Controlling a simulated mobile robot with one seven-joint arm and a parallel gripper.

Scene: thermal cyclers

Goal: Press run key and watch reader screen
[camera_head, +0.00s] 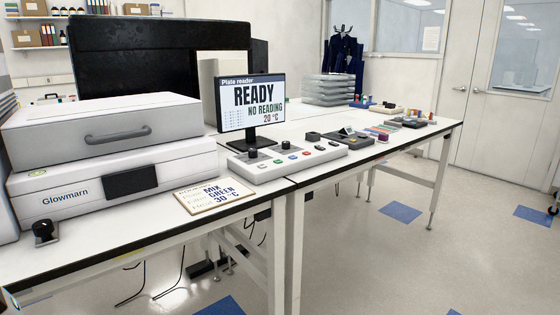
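The reader screen (252,103) stands upright on the bench, headed "Plate reader". It reads "READY", "NO READING" and "20 °C". In front of it lies a pale key panel (318,160) with several small coloured keys, green, red and blue among them, and a black knob (252,154) at its left. The key labels are too small to read, so I cannot tell which is the run key. My gripper is not in view.
A white "Glowmarn" instrument (75,192) fills the bench's left side, with a small black knob piece (44,232) before it. Stacked grey trays (330,88) and small labware stand farther right. The floor (370,255) before the bench is clear.

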